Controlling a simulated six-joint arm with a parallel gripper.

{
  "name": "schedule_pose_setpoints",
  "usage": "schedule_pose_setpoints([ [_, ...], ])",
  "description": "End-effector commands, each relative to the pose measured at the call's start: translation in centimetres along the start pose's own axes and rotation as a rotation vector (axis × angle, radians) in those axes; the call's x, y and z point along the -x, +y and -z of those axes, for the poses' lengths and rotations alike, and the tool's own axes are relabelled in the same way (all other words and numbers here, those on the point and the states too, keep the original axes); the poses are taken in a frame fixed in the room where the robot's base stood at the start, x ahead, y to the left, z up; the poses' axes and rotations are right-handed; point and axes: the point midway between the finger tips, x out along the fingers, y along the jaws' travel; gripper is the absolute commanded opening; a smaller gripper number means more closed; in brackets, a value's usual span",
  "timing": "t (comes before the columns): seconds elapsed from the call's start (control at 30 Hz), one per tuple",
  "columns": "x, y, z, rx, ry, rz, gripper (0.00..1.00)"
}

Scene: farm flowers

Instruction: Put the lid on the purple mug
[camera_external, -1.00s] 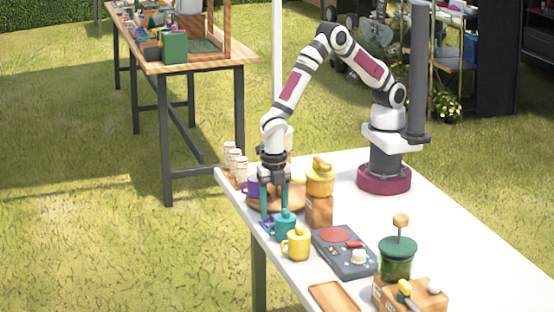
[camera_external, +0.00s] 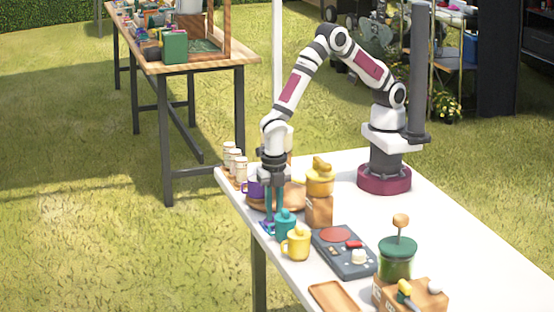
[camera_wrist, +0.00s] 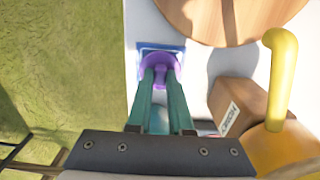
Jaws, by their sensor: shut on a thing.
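The purple mug (camera_external: 253,187) stands on the table's far left edge, behind my gripper and partly hidden by the round wooden board. My gripper (camera_external: 272,222) points straight down, with its teal fingers low over the table's left edge. In the wrist view my gripper (camera_wrist: 161,72) is shut on a round purple lid (camera_wrist: 161,60). The lid is over a blue square pad (camera_wrist: 144,48), which also shows in the external view (camera_external: 265,229). Whether the lid still touches the pad is unclear. The purple mug is outside the wrist view.
A teal mug (camera_external: 287,228) and a yellow mug (camera_external: 297,246) stand close in front of my gripper. The round wooden board (camera_external: 292,200) is behind it. A yellow lidded pot (camera_external: 320,182) sits on a wooden block (camera_external: 319,211) to the right. White jars (camera_external: 237,167) stand beyond the mug.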

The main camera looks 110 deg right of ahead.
Motion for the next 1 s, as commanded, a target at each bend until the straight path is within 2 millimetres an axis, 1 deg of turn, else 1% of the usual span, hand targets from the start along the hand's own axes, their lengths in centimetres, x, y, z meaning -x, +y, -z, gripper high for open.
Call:
schedule_pose_setpoints([
  [0.07,1.3,0.1,0.1,0.000,0.002,-0.005,0.00],
  [0.2,5.2,0.1,0.0,0.000,0.002,-0.006,0.00],
  [0.3,7.6,0.1,0.0,0.001,0.002,-0.005,0.00],
  [0.37,8.7,0.2,-0.1,-0.001,0.002,-0.003,0.00],
  [0.4,9.3,0.2,-0.5,-0.003,0.002,-0.004,0.00],
  [0.47,10.2,0.4,-1.7,-0.012,0.001,-0.003,0.00],
  [0.57,11.7,0.8,-5.0,-0.030,0.001,-0.003,0.00],
  [0.6,12.2,0.8,-6.5,-0.039,0.001,-0.002,0.00],
  [0.7,13.5,0.7,-10.1,-0.057,0.001,-0.001,0.00],
  [0.8,14.4,0.3,-12.6,-0.068,0.000,0.000,0.00],
  [0.9,14.5,0.1,-13.7,-0.071,0.000,0.001,0.00],
  [1.0,13.6,0.1,-13.7,-0.069,0.000,0.003,0.00],
])
